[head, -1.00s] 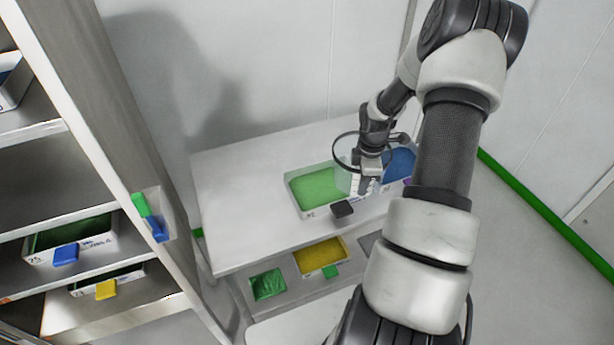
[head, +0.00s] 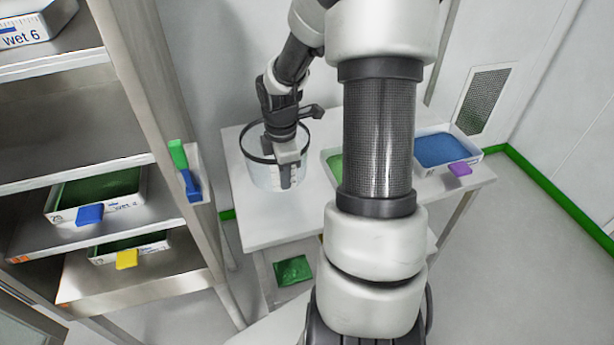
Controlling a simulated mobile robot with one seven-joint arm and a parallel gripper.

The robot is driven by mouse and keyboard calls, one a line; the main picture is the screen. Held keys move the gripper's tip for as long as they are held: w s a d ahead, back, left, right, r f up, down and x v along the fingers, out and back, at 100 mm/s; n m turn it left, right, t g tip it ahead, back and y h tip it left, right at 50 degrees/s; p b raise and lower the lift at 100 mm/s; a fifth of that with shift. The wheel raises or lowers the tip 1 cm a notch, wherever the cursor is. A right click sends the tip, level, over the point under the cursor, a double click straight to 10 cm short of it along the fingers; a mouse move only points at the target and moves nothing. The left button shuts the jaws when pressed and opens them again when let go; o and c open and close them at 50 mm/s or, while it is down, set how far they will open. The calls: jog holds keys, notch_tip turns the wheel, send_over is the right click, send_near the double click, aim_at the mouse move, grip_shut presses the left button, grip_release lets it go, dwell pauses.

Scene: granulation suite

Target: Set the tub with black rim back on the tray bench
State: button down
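The tub with black rim (head: 262,176) is clear-walled with a thin dark ring at its top. My gripper (head: 290,178) is shut on its near right wall. The tub is upright over the left end of the white tray bench (head: 310,215). I cannot tell whether its base touches the top or hangs just above it. The tub's far side is partly hidden by my gripper and wrist.
A tray of green material (head: 333,162) sits right of the tub, mostly hidden by my arm. A blue-filled tray (head: 446,149) with a purple tag is at the right end. A shelf rack (head: 150,70) stands close on the left. A green packet (head: 292,270) lies below the bench top.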

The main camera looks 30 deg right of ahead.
notch_tip(320, 180, down, 8)
jog(key=shift+r+b, duration=0.25)
jog(key=shift+b, duration=0.3)
jog(key=shift+f, duration=0.2)
jog(key=c, duration=2)
grip_release()
jog(key=r, duration=0.4)
jog(key=r+p, duration=0.1)
jog(key=r, duration=0.3)
jog(key=r+p, duration=0.1)
jog(key=r, duration=0.3)
jog(key=shift+s+r, duration=0.2)
jog(key=shift+s, duration=0.1)
